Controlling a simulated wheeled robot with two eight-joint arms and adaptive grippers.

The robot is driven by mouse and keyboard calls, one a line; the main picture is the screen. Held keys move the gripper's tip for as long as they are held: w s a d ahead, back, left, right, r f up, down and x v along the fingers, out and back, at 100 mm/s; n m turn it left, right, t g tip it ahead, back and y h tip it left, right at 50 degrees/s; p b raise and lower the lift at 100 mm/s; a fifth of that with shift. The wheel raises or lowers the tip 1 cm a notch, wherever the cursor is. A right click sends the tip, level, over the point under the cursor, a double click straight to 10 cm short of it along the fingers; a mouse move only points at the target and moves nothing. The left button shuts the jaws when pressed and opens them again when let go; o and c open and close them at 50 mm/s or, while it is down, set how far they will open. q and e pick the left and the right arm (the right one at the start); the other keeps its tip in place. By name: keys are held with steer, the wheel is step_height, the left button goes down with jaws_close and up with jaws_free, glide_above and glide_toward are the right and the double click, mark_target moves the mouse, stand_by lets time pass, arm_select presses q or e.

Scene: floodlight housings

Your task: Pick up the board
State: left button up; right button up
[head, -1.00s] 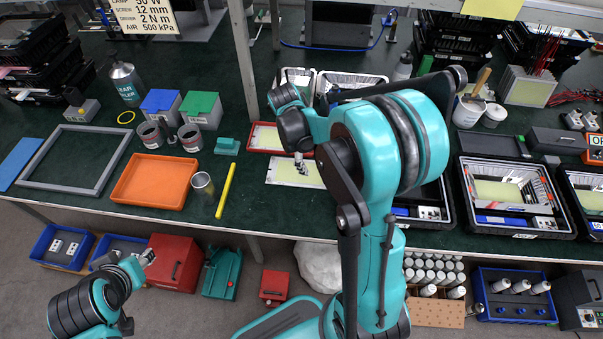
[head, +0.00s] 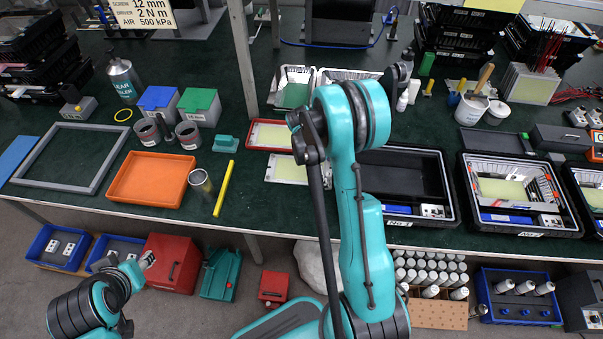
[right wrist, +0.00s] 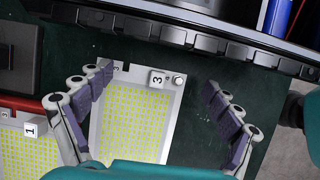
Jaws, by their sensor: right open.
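A flat white board with a yellow-dotted grid lies on the dark green bench; in the right wrist view the board (right wrist: 133,115) carries a 3 mark. In the head view its left part (head: 289,171) shows and my right arm covers its right end. My right gripper (right wrist: 158,80) is open, with a finger over each long side of the board and nothing held. In the head view its fingers are hidden behind my arm. My left gripper (head: 147,260) hangs low at left, away from the bench; its jaws are too small to read.
An orange tray (head: 150,180) and yellow bar (head: 224,188) lie left.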

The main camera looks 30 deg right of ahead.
steer(key=shift+d+f, duration=0.2)
steer(key=shift+f, duration=0.4)
steer(key=shift+s+r, duration=0.1)
steer(key=c, duration=2.1)
step_height(320, 180, up, 10)
steer(key=p, duration=0.3)
